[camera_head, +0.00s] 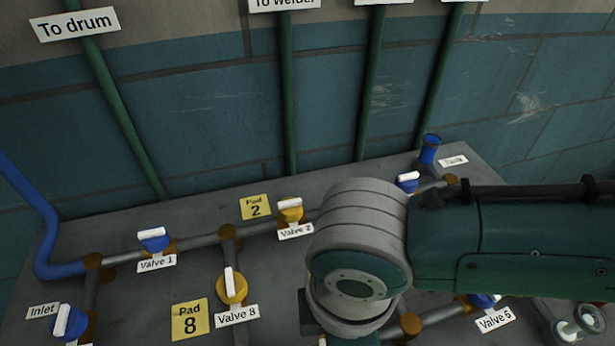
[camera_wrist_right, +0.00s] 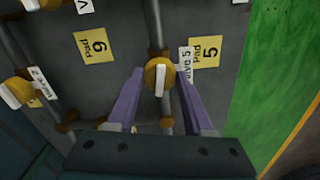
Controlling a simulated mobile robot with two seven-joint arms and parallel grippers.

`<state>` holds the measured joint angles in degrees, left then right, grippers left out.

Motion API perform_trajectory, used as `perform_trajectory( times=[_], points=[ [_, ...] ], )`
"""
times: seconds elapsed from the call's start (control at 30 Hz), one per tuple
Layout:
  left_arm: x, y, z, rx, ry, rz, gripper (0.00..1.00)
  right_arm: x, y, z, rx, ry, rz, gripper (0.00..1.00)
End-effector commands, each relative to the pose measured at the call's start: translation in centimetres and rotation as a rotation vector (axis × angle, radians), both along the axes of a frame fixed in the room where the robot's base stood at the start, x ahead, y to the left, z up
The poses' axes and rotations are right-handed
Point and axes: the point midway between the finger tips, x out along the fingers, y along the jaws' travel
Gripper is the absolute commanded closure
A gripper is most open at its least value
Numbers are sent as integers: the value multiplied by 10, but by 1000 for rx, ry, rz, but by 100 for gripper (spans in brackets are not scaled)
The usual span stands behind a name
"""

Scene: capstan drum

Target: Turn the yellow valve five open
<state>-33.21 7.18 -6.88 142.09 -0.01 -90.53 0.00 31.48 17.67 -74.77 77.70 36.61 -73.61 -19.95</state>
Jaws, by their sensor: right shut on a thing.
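The yellow valve five (camera_wrist_right: 158,72) shows in the right wrist view, on a grey pipe beside its "Valve 5" label (camera_wrist_right: 186,68) and the yellow "Pad 5" sign (camera_wrist_right: 204,52). Its white handle lies roughly along the pipe. My right gripper (camera_wrist_right: 160,76) has its two purple fingers on either side of this valve and is shut on it; the exact contact is hard to see. In the head view my right arm hides valve five and the right gripper. My left gripper is in neither view.
In the head view, blue valve 1 (camera_head: 154,240), yellow valve 2 (camera_head: 290,211) and yellow valve 8 (camera_head: 231,286) stand on the grey panel (camera_head: 120,300). A blue valve (camera_head: 485,300) is partly behind my arm. Green pipes (camera_head: 287,110) run up the wall.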

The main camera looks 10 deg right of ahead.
Motion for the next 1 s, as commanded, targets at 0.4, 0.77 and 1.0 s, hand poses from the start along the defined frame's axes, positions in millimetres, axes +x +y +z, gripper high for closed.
perform_trajectory(
  times=[0.4,0.77,1.0],
  points=[
    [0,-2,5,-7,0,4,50,0,1,0,1,1,193,100],
    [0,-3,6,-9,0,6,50,0,1,0,2,1,222,100],
    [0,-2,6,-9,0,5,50,0,1,0,2,0,222,45]
  ],
)
